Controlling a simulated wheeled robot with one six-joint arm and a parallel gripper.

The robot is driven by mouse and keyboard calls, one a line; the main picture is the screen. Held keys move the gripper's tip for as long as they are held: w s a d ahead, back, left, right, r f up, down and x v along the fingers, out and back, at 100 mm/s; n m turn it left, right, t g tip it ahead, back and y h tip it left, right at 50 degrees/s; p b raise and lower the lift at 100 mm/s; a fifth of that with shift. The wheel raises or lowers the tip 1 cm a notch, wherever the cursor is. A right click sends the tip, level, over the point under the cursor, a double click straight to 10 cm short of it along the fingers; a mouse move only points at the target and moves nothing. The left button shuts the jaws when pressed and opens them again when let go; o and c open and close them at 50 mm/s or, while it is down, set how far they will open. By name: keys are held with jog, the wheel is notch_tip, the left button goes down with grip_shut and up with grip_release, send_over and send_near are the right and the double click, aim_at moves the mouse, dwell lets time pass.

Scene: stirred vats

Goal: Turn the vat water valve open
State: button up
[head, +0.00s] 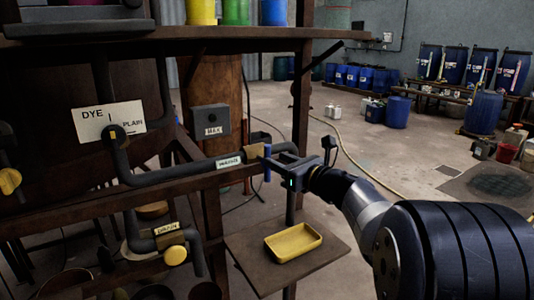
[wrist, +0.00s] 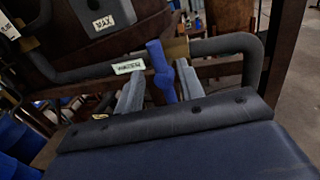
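The water valve is a brass-coloured body (head: 254,152) on a dark pipe, with a label on the pipe (head: 229,162) whose small print is hard to read. Its blue lever (head: 267,163) stands roughly upright in front of the body. In the head view my gripper (head: 280,168) reaches the valve from the right.
A DYE/PLAIN sign (head: 108,120) and a grey MAX box (head: 210,121) are at the left. A yellow-knobbed valve (head: 175,255) is on a lower pipe. A yellow tray (head: 293,242) lies on a low shelf (head: 245,250). Blue drums (head: 484,112) stand far right.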

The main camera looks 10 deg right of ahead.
aim_at(267, 155)
jog(key=x, duration=0.5)
jog(key=shift+s, duration=0.1)
grip_shut()
